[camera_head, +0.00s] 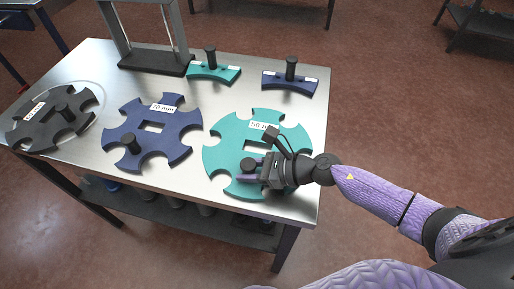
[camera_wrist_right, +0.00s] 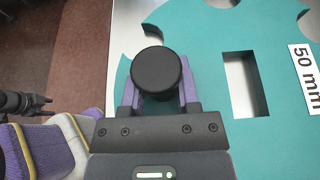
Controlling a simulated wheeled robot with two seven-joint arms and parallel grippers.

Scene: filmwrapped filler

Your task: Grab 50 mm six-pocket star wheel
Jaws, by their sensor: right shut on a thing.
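The teal six-pocket star wheel (camera_head: 225,158) lies flat on the right part of the metal table, with a label reading 50 mm. It also fills much of the right wrist view (camera_wrist_right: 205,45), where its rectangular slot and label show. Its black knob (camera_wrist_right: 161,72) stands up between the purple fingers of my right gripper (camera_wrist_right: 160,95). My right gripper (camera_head: 250,171) is shut on this knob, coming in from the right in the head view. The wheel appears to rest on the table.
A dark blue star wheel (camera_head: 178,131) labelled 70 mm and a dark grey one (camera_head: 38,128) lie to the left. Teal (camera_head: 225,75) and blue (camera_head: 284,82) curved guides with black knobs stand behind. A black-based frame (camera_head: 155,64) stands at the back left of the metal table (camera_head: 310,110).

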